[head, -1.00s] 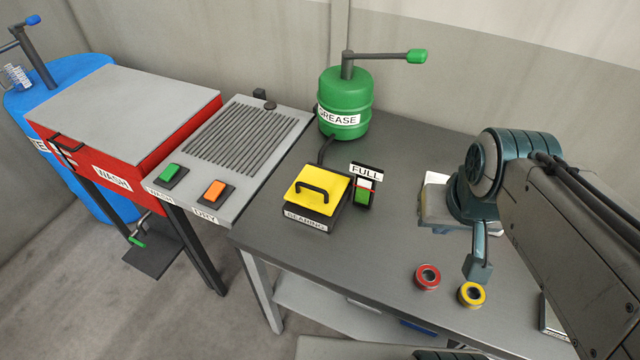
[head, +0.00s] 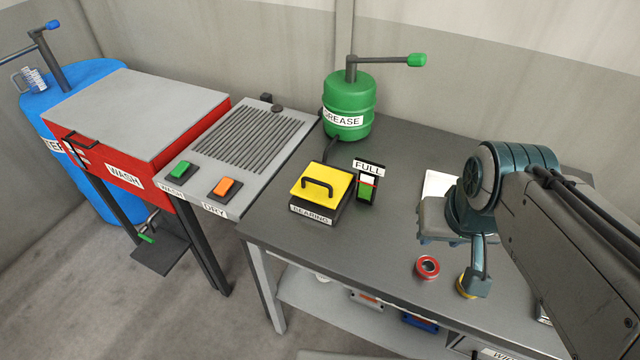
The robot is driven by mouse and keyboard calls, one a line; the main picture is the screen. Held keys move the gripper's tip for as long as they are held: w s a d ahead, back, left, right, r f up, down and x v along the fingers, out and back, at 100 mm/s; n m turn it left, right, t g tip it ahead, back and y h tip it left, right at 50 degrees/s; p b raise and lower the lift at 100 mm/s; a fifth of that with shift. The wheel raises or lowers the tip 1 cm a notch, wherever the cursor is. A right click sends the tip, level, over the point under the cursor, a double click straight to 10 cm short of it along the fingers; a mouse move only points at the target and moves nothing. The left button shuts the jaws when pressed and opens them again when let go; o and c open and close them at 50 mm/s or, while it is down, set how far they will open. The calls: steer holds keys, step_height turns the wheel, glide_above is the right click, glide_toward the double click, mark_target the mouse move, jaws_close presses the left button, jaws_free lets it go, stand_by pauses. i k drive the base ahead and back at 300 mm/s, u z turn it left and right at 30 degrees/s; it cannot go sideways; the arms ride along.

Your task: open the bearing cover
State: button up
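The bearing cover (head: 329,184) is a yellow lid with a black handle (head: 318,185) on top. It lies shut on a dark box (head: 311,214) labelled BEARING, on the grey workbench. My arm comes in from the right of the head view. A small part at its end (head: 478,282) hangs over the bench, well to the right of the cover and apart from it. The gripper's fingers cannot be made out, so whether it is open or shut does not show.
A FULL gauge (head: 367,187) stands right beside the box, with a green GREASE drum (head: 349,104) behind. A red ring (head: 428,267) and a partly hidden yellow ring (head: 464,286) lie near my arm. The DRY table (head: 247,140) and red WASH box (head: 140,120) are left.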

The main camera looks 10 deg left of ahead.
mark_target(320, 184)
steer(key=z, duration=0.05)
steer(key=k, duration=0.15)
steer(key=u, duration=1.2)
steer(key=i, duration=0.5)
steer(key=z, duration=0.05)
